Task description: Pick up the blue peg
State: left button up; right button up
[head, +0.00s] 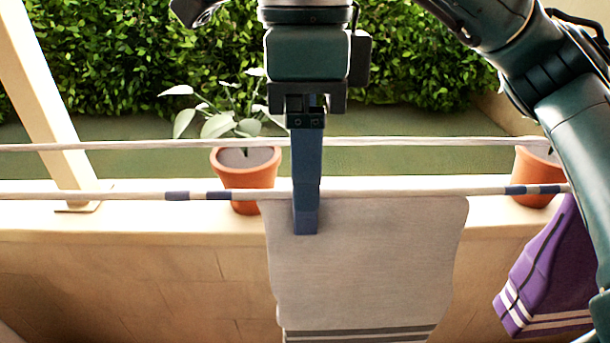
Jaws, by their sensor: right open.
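My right gripper (306,185) points straight down in the middle of the view, in front of the front line. Its open jaws are seen edge-on, so the gap between them is hidden. At the low end of the narrow blue-grey upright shape is what looks like the blue peg (305,221), over the top edge of the grey towel (370,260). I cannot tell exactly where finger ends and peg begins, or whether they touch. A small dark part of what looks like my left gripper (193,10) shows at the top left edge; its jaws cannot be made out.
The front line (400,193) and back line (420,142) cross the view. A purple towel (545,272) hangs at the right, partly behind my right arm. Potted plants (245,172) and (533,175) stand by the low wall (130,275). The space left of the grey towel is clear.

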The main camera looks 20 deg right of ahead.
aim_at(304, 224)
jog(key=shift+f, duration=1.55)
jog(key=c, duration=1)
jog(key=shift+c, duration=0.2)
